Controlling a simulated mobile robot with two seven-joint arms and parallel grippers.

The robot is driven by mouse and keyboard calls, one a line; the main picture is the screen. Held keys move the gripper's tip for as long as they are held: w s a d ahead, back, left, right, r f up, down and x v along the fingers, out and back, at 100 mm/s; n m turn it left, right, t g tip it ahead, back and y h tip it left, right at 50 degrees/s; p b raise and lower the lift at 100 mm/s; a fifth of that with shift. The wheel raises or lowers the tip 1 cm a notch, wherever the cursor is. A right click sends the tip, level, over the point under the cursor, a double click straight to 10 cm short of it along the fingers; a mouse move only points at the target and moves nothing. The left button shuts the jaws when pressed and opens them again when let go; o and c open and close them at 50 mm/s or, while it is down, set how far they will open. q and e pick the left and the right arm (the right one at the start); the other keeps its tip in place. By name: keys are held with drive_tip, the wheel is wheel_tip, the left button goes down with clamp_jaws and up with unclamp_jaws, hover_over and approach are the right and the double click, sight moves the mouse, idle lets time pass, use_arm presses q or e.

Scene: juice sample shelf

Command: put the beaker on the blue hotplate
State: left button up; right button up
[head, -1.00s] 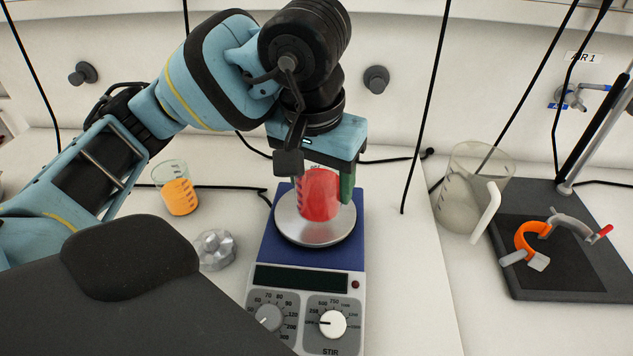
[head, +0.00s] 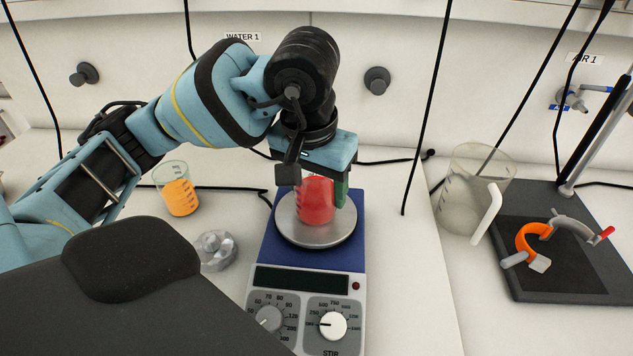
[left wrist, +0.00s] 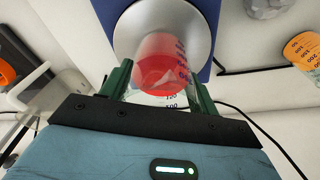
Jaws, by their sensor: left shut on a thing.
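The beaker (head: 316,204) holds red liquid and is upright over the round silver plate of the blue hotplate (head: 265,240). My left gripper (head: 315,184) is shut on the beaker, one finger on each side. In the left wrist view the beaker (left wrist: 165,68) sits between the two green fingers (left wrist: 162,90), with the hotplate's plate (left wrist: 195,25) behind it. The beaker's base is within the plate's outline. I cannot tell whether it touches the plate. My right gripper is not in view.
A beaker of orange liquid (head: 181,197) and a grey knobbed object (head: 215,250) stand left of the hotplate. Black cables hang around.

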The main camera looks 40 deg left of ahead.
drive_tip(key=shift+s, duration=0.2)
use_arm(q)
drive_tip(key=shift+f, duration=0.25)
drive_tip(key=o, duration=1.1)
drive_tip(key=shift+o, duration=0.2)
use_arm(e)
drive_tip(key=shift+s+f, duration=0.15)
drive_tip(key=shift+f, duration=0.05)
use_arm(q)
drive_tip(key=shift+r, duration=0.4)
wheel_tip(320, 180, up, 12)
drive_tip(key=s+p, duration=0.1)
drive_tip(key=p, duration=0.1)
drive_tip(key=shift+s+d+f, duration=0.15)
drive_tip(key=shift+s+f, duration=0.05)
drive_tip(key=shift+s, duration=0.2)
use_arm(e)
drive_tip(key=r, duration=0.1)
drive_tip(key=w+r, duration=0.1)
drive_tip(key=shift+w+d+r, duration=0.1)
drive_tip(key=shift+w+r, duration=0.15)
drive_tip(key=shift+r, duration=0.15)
